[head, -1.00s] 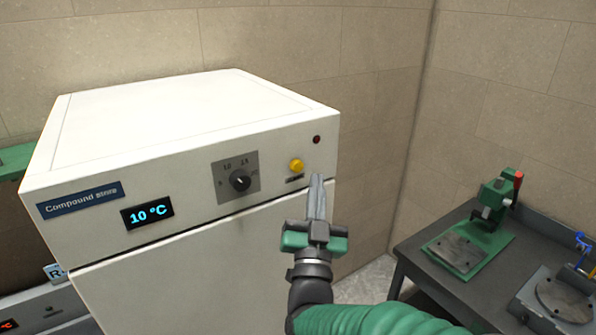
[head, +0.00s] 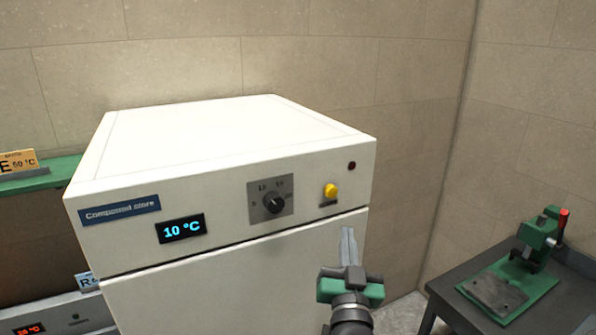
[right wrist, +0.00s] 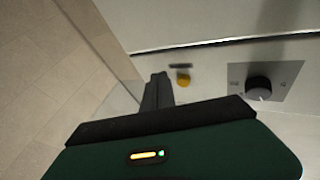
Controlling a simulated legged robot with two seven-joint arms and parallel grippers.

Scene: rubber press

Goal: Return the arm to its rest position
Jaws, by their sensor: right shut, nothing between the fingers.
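My right gripper (head: 348,245) is in front of the white compound store cabinet's door, near its right edge and below the yellow button (head: 330,190). The cabinet (head: 230,215) has a black dial (head: 273,202) and a display (head: 181,229) reading 10 °C. My left gripper is not in view.
A dark table (head: 450,286) with a green hand press (head: 538,238) stands at the right. A green shelf or unit (head: 45,178) with a yellow 50 °C label is at the left edge. Tiled walls meet behind the cabinet. Some floor shows between cabinet and table.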

